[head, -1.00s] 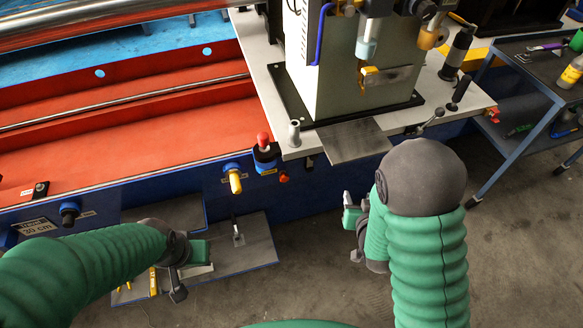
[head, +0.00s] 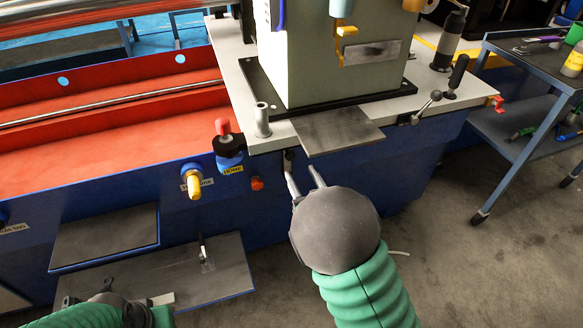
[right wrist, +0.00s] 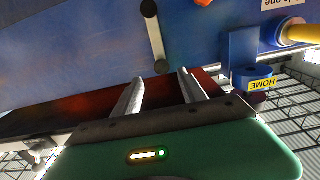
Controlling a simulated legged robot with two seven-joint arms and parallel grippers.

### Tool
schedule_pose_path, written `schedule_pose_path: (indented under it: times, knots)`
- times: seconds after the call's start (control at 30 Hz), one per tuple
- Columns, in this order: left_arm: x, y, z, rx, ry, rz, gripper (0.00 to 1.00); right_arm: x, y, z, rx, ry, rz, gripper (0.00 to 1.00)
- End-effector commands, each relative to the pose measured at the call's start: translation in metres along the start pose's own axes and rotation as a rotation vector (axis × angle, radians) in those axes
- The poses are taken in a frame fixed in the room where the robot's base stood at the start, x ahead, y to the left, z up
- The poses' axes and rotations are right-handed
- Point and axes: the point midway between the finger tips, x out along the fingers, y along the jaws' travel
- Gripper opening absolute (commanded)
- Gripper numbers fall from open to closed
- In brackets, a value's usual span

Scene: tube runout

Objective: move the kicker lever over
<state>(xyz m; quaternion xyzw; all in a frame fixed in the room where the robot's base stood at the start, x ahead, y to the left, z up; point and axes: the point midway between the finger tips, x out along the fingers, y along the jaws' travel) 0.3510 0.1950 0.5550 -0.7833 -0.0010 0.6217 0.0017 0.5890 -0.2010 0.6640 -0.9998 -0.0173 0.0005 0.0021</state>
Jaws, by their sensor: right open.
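A short lever with a grey arm and dark round ends (right wrist: 154,36) is on the blue front panel in the right wrist view. In the head view, its dark end (head: 289,156) shows just under the bench edge; no label names it the kicker lever. My right gripper (head: 303,178) points at the panel there, its fingers apart and empty. In the right wrist view, the gripper (right wrist: 161,77) has the lever's near end just ahead, between its fingertips; contact cannot be told. My left gripper (head: 122,308) is at the bottom left, its fingers mostly hidden.
A yellow knob (head: 194,188), a red-topped control (head: 224,135) with a HOME label and a small orange button (head: 257,184) are left of the right gripper. A grey plate (head: 338,131) juts out above it.

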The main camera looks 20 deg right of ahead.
Motion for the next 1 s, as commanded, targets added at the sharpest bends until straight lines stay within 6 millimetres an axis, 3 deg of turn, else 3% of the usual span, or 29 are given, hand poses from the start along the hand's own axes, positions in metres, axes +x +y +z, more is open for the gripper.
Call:
schedule_pose_path:
  times: [0.1,0.3,0.47,0.7,1.0]
  knots:
    - [0.010,0.000,0.002,0.000,0.002,0.000,0.00,0.032,-0.001,0.000,-0.003,0.005,-0.002,0.49]
    - [0.021,0.000,0.004,-0.001,0.001,0.000,0.00,0.072,0.000,0.000,-0.002,0.002,0.000,0.49]
    - [0.024,0.000,0.005,-0.001,0.001,0.000,0.00,0.086,0.000,-0.002,0.000,0.001,0.000,0.49]
    - [0.023,0.000,0.005,0.000,0.001,0.000,0.00,0.087,0.000,-0.003,0.000,0.001,0.000,0.49]
    - [0.023,0.000,0.005,-0.001,0.001,0.000,0.00,0.087,0.000,-0.003,0.000,0.001,0.000,0.10]
